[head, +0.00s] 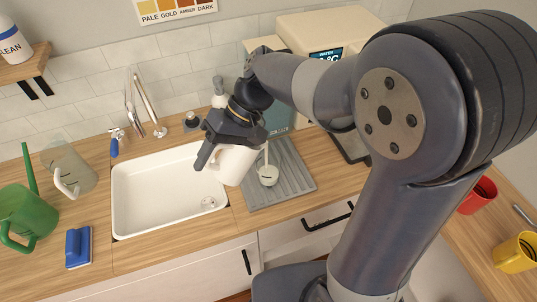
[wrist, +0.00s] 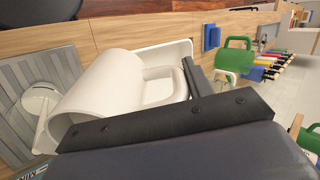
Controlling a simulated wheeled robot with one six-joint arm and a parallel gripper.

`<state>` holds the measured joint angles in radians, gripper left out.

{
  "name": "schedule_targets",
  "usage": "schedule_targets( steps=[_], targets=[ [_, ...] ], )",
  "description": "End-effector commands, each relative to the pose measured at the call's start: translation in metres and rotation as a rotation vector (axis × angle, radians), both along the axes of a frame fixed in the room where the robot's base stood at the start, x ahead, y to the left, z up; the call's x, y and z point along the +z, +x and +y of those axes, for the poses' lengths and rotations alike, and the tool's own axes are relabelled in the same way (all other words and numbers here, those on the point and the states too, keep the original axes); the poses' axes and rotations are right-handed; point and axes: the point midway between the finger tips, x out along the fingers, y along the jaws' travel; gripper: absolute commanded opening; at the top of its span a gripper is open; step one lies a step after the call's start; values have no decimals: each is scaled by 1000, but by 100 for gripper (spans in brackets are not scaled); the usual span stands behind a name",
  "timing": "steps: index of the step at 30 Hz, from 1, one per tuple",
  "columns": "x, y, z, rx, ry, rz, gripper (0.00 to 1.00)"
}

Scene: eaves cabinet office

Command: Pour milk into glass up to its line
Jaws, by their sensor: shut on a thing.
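My gripper (head: 222,138) is shut on a white jug (head: 236,164), above the right end of the sink and the edge of the drying mat. In the wrist view the jug (wrist: 103,93) lies tilted across the picture, its looped handle by the dark jaws (wrist: 165,110). Its mouth faces the lower left there, and I cannot see milk inside. I cannot make out a drinking glass with a line in either view. A clear pitcher with a white handle (head: 70,170) stands left of the sink.
The white sink (head: 135,200) is empty. Red (head: 478,195) and yellow mugs (head: 515,253) stand at right.

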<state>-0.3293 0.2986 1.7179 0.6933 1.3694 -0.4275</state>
Motion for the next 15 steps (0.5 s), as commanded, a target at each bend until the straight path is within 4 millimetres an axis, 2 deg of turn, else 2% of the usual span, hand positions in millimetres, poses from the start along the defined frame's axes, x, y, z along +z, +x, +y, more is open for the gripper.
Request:
schedule_targets(
  steps=[15],
  targets=[
    [13, 3, -4, -2, 91, 55, 6]
  ],
)
